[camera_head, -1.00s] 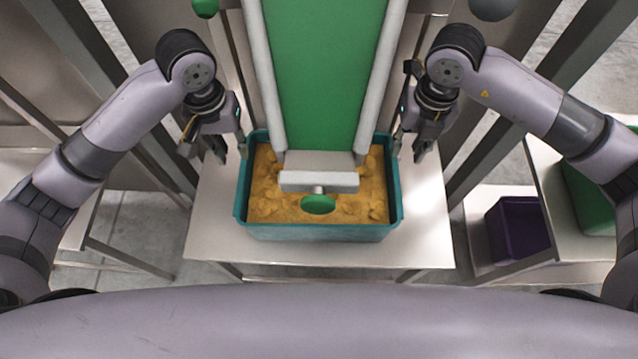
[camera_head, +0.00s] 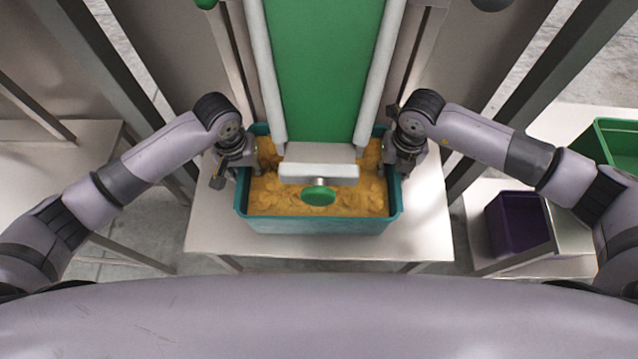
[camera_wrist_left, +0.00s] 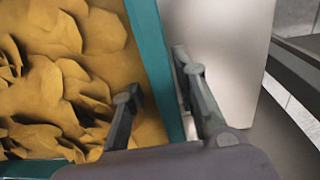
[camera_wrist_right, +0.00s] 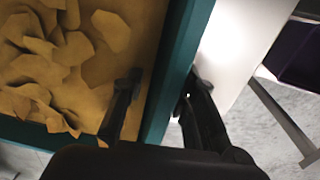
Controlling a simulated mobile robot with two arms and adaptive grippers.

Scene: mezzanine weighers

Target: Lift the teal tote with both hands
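The teal tote (camera_head: 318,226) stands on a pale table under the lower end of a green chute. It holds yellow-brown chip-like pieces (camera_head: 285,204). My left gripper (camera_head: 237,172) is at the tote's left wall. In the left wrist view its fingers (camera_wrist_left: 157,76) are open, one inside and one outside the teal wall, with a gap on the inner side. My right gripper (camera_head: 402,170) is at the right wall. In the right wrist view its fingers (camera_wrist_right: 160,82) are open on either side of that wall, the inner one apart from it. In the head view the fingertips are mostly hidden.
The green chute (camera_head: 322,70) with pale side rails and a green knob (camera_head: 318,195) hangs over the tote's middle, between my arms. The table (camera_head: 425,225) has bare room around the tote. A purple bin (camera_head: 517,222) and a green bin (camera_head: 622,150) stand at right.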

